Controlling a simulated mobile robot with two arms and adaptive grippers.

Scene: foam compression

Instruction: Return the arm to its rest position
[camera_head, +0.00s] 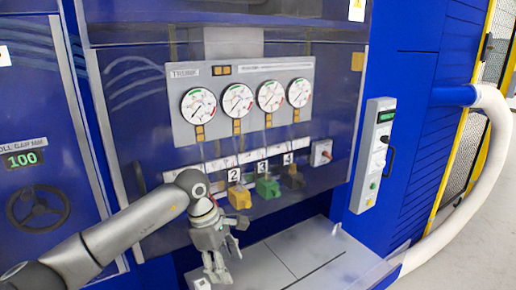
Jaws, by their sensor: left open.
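My left arm (130,225) comes in from the lower left. It reaches in front of the blue machine. My left gripper (227,260) hangs fingers down over the left end of the grey ledge (300,255). Its fingers are spread and nothing shows between them. The gripper hides part of the ledge and the panel behind it. My right gripper is not in view.
A gauge panel (245,92) has several round dials. A grey control box (372,155) and white hose (490,180) stand right. The ledge's right part is clear.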

